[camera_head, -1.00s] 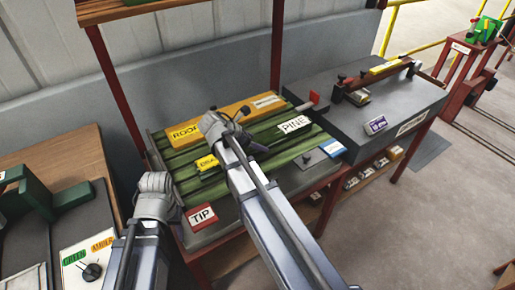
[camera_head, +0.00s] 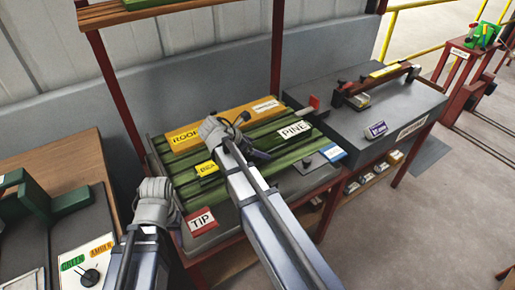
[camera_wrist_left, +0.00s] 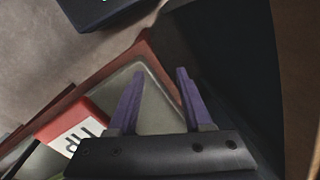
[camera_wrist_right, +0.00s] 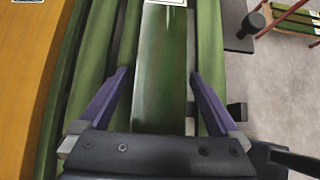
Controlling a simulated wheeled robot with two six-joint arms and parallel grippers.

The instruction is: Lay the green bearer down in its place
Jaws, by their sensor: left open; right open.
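A green board with a white label at its far end, which I take for the green bearer (camera_wrist_right: 160,75), lies between the fingers of my right gripper (camera_wrist_right: 160,73) in the right wrist view. That gripper is open, with a finger on either side and visible gaps to the board. In the head view the right gripper (camera_head: 258,154) is over the green slats, and its arm hides part of them. A PINE label (camera_head: 293,130) shows to its right. My left gripper (camera_wrist_left: 160,73) is open and empty near the red TIP block (camera_wrist_left: 72,128). Its fingers are hidden in the head view.
An orange ROOF board (camera_head: 222,122) lies behind the green slats (camera_head: 185,156). A grey bench (camera_head: 400,112) with a red-brown lever device (camera_head: 380,82) stands right. A panel with a knob (camera_head: 90,275) is at lower left. A red post (camera_head: 278,50) rises behind.

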